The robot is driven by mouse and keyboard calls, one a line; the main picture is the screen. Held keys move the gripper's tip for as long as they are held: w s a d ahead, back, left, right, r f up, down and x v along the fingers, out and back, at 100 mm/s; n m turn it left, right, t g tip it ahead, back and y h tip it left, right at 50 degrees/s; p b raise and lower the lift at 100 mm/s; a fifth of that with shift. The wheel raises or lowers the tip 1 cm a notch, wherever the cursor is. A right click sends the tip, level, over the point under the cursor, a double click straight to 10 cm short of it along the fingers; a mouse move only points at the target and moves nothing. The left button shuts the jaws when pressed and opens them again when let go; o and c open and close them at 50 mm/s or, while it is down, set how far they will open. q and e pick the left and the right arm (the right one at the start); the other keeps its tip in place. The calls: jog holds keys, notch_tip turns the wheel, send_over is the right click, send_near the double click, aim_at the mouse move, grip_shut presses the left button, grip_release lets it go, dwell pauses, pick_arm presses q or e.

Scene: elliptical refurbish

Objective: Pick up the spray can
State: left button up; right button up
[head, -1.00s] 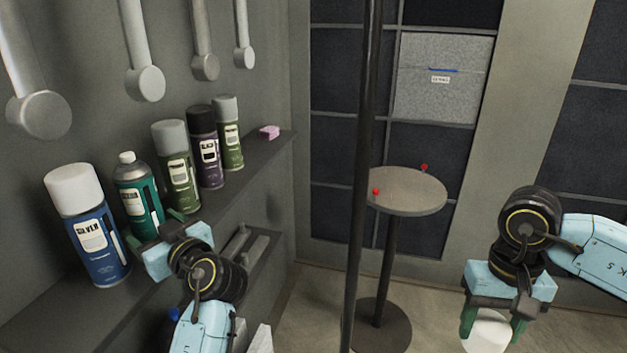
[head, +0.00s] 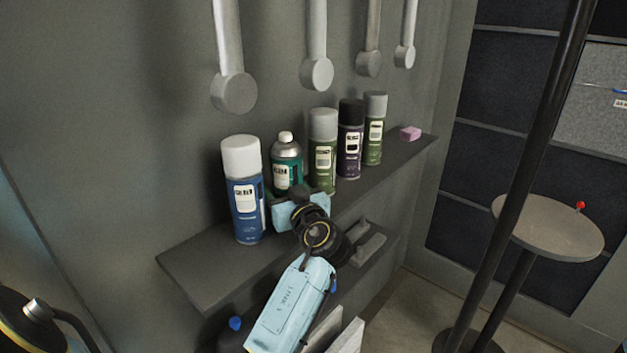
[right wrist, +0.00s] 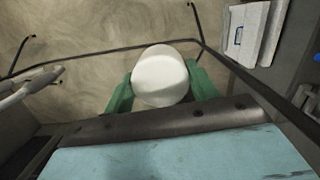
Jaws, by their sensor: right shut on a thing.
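Several spray cans stand upright in a row on the wall shelf in the head view: a blue can with a white cap (head: 246,205), a teal can (head: 286,165), a green can with a grey cap (head: 323,155), a purple can with a black cap (head: 350,145) and another green can (head: 375,130). In the right wrist view my right gripper (right wrist: 160,88) is shut on a white rounded object (right wrist: 160,72).
The dark shelf (head: 200,275) has free room at its left end. A pink block (head: 410,133) lies at its far end. Grey handles (head: 234,90) hang above. A dark pole (head: 515,180) and a small round table (head: 550,232) stand to the right.

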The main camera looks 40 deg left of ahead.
pick_arm(q)
jog(key=shift+c, duration=0.5)
pick_arm(e)
jog(key=shift+f, duration=0.1)
